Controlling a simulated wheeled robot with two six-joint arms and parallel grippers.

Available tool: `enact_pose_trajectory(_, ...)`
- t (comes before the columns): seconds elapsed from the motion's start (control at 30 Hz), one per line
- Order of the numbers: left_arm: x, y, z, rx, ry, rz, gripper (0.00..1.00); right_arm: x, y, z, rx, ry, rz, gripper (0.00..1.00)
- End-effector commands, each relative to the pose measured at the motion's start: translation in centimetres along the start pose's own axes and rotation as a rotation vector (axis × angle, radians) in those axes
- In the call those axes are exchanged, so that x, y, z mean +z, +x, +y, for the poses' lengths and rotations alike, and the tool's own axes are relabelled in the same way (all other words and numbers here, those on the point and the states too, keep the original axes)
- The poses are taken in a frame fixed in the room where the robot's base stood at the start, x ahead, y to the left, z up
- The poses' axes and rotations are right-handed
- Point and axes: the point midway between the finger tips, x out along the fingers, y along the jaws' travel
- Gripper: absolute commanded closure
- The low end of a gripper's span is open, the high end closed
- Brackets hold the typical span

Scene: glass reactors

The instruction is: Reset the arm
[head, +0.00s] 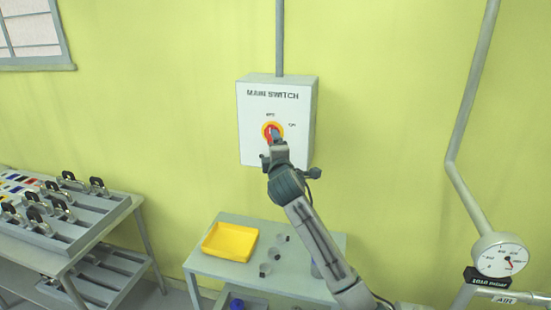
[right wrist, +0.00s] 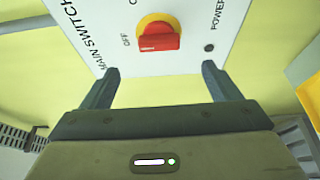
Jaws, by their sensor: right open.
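My right arm reaches up from the lower right in the head view, with its gripper (head: 277,146) in front of the main switch box (head: 252,110). In the right wrist view the right gripper (right wrist: 160,80) is open, its two fingers apart with nothing between them. The red switch knob (right wrist: 159,42) on its yellow ring sits just beyond the fingertips, apart from them. In the head view the knob (head: 269,130) is partly covered by the gripper. My left gripper is not in view.
A small table with a yellow tray (head: 230,241) and small glass vessels stands below the box. A bench with several padlocks (head: 75,182) is at left. A pipe with a pressure gauge (head: 500,256) is at right. The wall around the box is clear.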

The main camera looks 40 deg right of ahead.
Motion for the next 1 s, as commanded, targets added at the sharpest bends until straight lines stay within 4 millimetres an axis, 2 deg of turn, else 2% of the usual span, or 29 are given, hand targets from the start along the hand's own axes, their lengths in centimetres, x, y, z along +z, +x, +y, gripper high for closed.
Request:
enact_pose_trajectory(0.13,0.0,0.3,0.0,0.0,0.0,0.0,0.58,0.0,-0.7,0.0,0.0,-0.001,0.0,0.17)
enact_pose_trajectory(0.6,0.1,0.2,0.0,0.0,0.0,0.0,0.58,0.0,-0.7,0.0,0.0,-0.001,0.0,0.17)
enact_pose_trajectory(0.7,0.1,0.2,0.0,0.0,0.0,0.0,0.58,-0.1,-0.9,-0.6,-0.013,0.01,0.003,0.17)
enact_pose_trajectory(0.77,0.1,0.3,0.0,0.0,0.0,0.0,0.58,-0.3,-1.6,-2.0,-0.04,0.032,0.007,0.17)
enact_pose_trajectory(0.87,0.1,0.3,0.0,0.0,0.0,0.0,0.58,-0.7,-3.9,-6.2,-0.13,0.11,0.016,0.17)
enact_pose_trajectory(0.97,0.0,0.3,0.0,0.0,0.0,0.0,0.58,-1.1,-7.9,-12.1,-0.269,0.23,0.013,0.17)
enact_pose_trajectory(1.0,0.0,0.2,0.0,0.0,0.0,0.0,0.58,-1.2,-9.9,-14.4,-0.331,0.284,0.006,0.17)
